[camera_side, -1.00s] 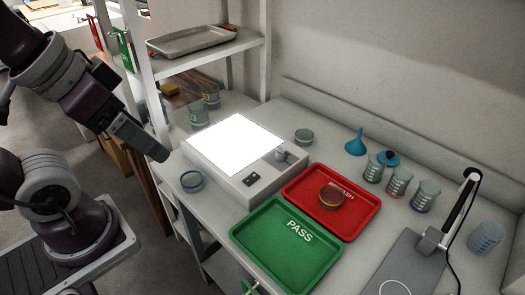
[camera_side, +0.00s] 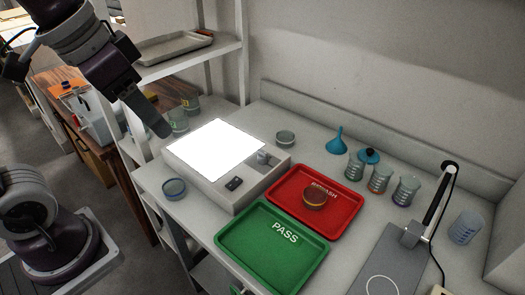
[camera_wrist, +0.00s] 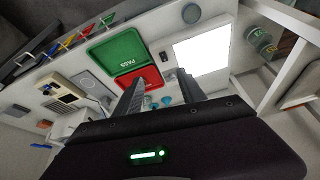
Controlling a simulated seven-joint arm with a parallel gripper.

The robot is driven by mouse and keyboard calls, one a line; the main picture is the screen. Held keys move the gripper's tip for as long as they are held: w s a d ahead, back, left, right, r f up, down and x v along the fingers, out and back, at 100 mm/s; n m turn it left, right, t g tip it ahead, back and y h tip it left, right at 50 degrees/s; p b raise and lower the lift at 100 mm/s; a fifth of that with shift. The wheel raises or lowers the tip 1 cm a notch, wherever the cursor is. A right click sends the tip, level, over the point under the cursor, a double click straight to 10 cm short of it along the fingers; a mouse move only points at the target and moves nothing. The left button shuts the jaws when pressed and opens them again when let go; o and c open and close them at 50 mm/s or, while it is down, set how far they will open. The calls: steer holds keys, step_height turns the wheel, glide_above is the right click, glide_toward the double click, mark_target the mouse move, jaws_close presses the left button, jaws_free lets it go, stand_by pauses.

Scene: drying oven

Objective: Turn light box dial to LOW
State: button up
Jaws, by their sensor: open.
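The light box (camera_side: 197,182) stands on the bench with its white panel (camera_side: 215,148) brightly lit. A small grey dial (camera_side: 262,158) sits on its right part; its setting is too small to read. A black rocker switch (camera_side: 234,183) is on the front edge. In the side view my gripper (camera_side: 163,130) is above and beside the box's left corner, clear of the dial. In the wrist view my gripper (camera_wrist: 160,88) is open with nothing between its fingers. The lit panel (camera_wrist: 203,55) shows there beyond the right finger; I cannot make out the dial.
A green PASS tray (camera_side: 270,248) and a red tray (camera_side: 330,220) holding a round dish (camera_side: 314,200) lie right of the box. Another dish (camera_side: 174,188) is at its left front. Beakers and a blue funnel (camera_side: 337,140) stand behind. A shelf post is near my gripper.

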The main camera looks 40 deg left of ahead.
steer(key=w+f+m+g, duration=0.2)
steer(key=w+m, duration=0.1)
steer(key=w, duration=0.9)
steer(key=m+g, duration=0.2)
steer(key=m, duration=0.2)
glide_above(263, 152)
steer(key=f, duration=1.3)
steer(key=shift+s+a+f, duration=0.1)
steer(key=shift+s+f, duration=0.1)
steer(key=shift+s, duration=0.05)
steer(key=shift+g, duration=0.3)
steer(key=f, duration=0.8)
steer(key=shift+w+f, duration=0.2)
steer(key=shift+w, duration=0.1)
jaws_close()
